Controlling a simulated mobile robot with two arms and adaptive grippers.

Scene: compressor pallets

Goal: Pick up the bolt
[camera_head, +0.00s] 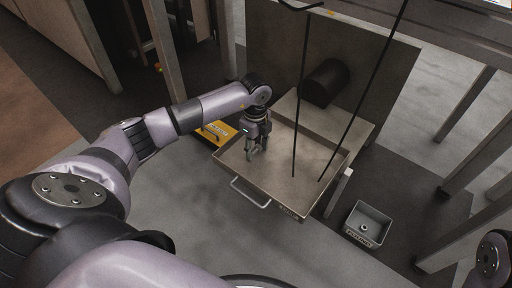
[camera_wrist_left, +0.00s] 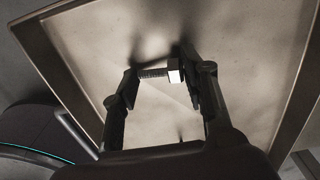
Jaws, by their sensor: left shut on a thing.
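The bolt (camera_wrist_left: 160,73) shows in the left wrist view as a threaded shank with a bright head at its right end. It lies crosswise between the two fingers of my left gripper (camera_wrist_left: 162,78), which are shut on it. In the head view my left gripper (camera_head: 256,150) points down over the left part of a shallow metal tray (camera_head: 310,196). The bolt is too small to make out there. The tray floor is close behind the bolt; I cannot tell whether they touch. Of my right arm, only a part shows at the lower right edge; its gripper is out of view.
A small grey bin (camera_head: 368,224) with a ring-like part stands on the floor at right. A yellow case (camera_head: 217,131) is left of the tray. Two thin dark rods or cables cross over the tray. Metal legs stand at right.

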